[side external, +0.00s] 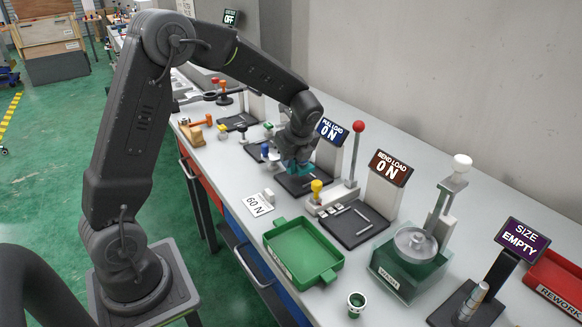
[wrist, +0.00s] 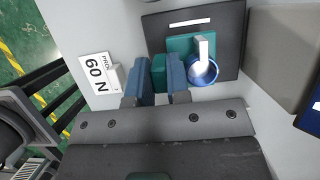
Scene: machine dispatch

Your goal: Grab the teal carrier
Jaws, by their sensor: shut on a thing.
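The teal carrier (wrist: 178,46) is at the black pad (wrist: 230,65) in the wrist view. A white upright piece and a blue round part sit at its right side. My gripper (wrist: 160,72) is shut on the teal block at the carrier's near left, one finger on each side. In the side view my gripper (side external: 296,163) points down over the pad beside the pull load sign, and teal shows at its fingertips. The fingers and wrist hide much of the carrier there. I cannot tell whether it touches the pad.
A card reading 60 N (side external: 258,205) lies near the table's front edge. A red-knobbed lever (side external: 356,150) and a yellow-knobbed part (side external: 316,188) stand to the right. A green tray (side external: 302,252) is nearer the camera. A blue-topped part (side external: 265,150) stands close to my gripper's left.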

